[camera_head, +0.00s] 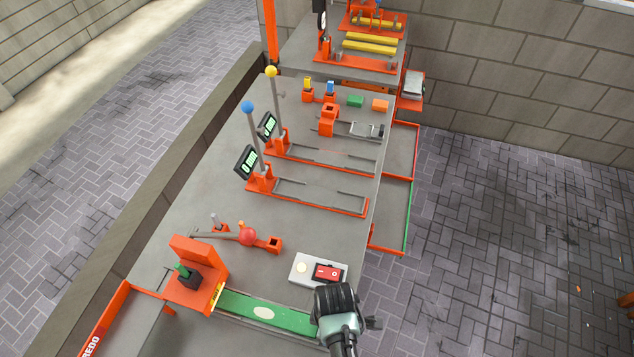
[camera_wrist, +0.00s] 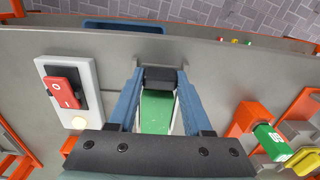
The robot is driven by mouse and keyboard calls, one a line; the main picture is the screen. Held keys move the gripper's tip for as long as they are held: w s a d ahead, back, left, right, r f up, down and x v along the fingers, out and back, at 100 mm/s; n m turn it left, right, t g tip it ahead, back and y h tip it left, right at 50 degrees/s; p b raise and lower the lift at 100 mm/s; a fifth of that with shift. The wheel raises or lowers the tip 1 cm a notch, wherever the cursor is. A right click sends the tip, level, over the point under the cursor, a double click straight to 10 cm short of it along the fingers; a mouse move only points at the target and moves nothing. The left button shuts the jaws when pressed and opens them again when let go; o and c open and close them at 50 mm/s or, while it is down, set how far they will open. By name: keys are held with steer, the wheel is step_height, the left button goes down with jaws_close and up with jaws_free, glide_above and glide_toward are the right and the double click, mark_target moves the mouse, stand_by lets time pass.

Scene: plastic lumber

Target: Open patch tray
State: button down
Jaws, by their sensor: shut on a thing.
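A green strip (camera_head: 265,311) with a pale oval, apparently the patch tray, lies in a slot across the near end of the grey bench. In the wrist view a short length of this green strip (camera_wrist: 157,112) shows between my fingers. My gripper (camera_wrist: 159,82) has its blue fingers closed on a small dark block (camera_wrist: 159,74), apparently a handle at the strip's end. In the head view my dark wrist (camera_head: 335,301) is over the right end of the strip and hides the fingertips and the handle.
A white box with a red switch (camera_head: 327,272) stands just behind my wrist. An orange bracket (camera_head: 198,262) with a green-tipped lever is at the strip's left end. Orange-framed trays (camera_head: 388,240) jut from the bench's right side. The paved floor to the right is mostly clear.

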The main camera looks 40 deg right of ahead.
steer(key=shift+s+d, duration=0.65)
steer(key=shift+s, duration=0.2)
steer(key=shift+c, duration=1.6)
jaws_free()
step_height(320, 180, up, 13)
steer(key=shift+b, duration=0.4)
